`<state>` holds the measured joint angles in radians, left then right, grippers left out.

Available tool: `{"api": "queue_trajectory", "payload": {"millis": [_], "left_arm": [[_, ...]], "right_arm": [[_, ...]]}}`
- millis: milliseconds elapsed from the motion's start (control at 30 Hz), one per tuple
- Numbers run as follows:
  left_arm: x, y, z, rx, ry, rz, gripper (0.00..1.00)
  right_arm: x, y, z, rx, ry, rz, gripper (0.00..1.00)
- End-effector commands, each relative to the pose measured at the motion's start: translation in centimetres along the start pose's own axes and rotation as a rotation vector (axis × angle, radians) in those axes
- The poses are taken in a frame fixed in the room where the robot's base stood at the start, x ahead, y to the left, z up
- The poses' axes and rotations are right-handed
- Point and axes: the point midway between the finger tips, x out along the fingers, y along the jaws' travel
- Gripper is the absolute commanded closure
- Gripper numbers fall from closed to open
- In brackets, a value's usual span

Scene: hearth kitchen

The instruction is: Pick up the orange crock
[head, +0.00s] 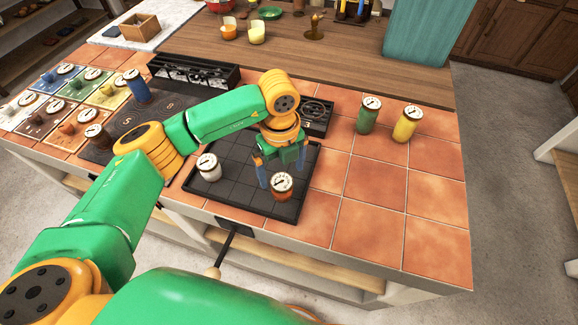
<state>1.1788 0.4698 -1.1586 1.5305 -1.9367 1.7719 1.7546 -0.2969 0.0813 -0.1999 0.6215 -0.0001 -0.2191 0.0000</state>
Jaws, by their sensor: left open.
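An orange-brown crock (281,194) with a white dial-like lid stands upright on the dark gridded tray (238,200), near its front right. My left gripper (282,169) points down over the tray, with its blue-tipped fingers apart and nothing held. The crock shows at the fingers, slightly toward the camera; I cannot tell if they touch it. My right gripper is not in view.
A white crock (209,168) stands on the tray's left part. A green crock (367,117) and a yellow crock (405,126) stand on the tiles at the right. Coloured cards with several small jars lie at the left. The front right tiles are clear.

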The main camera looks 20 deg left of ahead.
Motion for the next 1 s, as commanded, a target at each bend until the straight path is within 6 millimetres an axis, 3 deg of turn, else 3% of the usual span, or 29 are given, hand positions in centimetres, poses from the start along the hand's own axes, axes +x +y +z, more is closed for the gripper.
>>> {"api": "queue_trajectory", "payload": {"millis": [167,400,500,733,767,1000], "left_arm": [[0.7,0.0,-0.1,0.0,0.003,0.001,0.0],[4.7,0.5,-0.7,0.002,0.006,0.004,0.0],[6.6,0.4,-0.6,0.001,0.004,0.001,0.0],[7.1,0.3,-0.5,0.002,0.002,-0.002,0.0],[7.1,0.3,-0.5,0.002,0.002,-0.002,0.03],[7.1,0.3,-0.5,0.002,0.002,-0.002,0.68]], "right_arm": [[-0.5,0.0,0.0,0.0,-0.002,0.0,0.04],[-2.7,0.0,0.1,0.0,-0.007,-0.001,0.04],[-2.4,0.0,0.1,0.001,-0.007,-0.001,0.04],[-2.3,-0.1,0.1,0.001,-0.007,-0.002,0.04],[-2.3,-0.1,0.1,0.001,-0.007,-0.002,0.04],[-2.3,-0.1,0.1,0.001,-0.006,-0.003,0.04]]}}
